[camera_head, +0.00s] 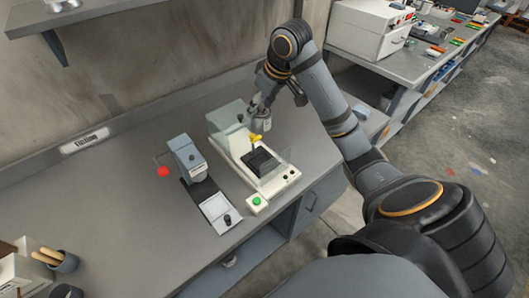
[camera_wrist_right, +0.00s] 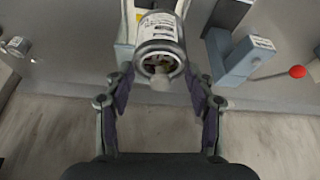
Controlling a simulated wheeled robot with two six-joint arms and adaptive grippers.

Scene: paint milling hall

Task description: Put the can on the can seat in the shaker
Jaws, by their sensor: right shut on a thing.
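My right gripper (camera_head: 264,103) is shut on a grey metal can (camera_head: 262,117). It holds the can over the back part of a cream machine (camera_head: 222,143), which looks like the shaker. In the right wrist view the can (camera_wrist_right: 160,28) has a white printed label and a metal rim, and sits between the two fingers (camera_wrist_right: 160,72). The machine has a dark square plate (camera_head: 262,161), a clear guard and a yellow part (camera_head: 256,140). I cannot tell which part is the can seat, or whether the can touches the machine. My left gripper is not in view.
A grey device (camera_head: 187,157) with a red ball lever (camera_head: 163,171) stands left of the machine, with a pale plate (camera_head: 219,212) before it. A green button box (camera_head: 256,203) is at the machine's front. The bench's left middle (camera_head: 110,200) is clear.

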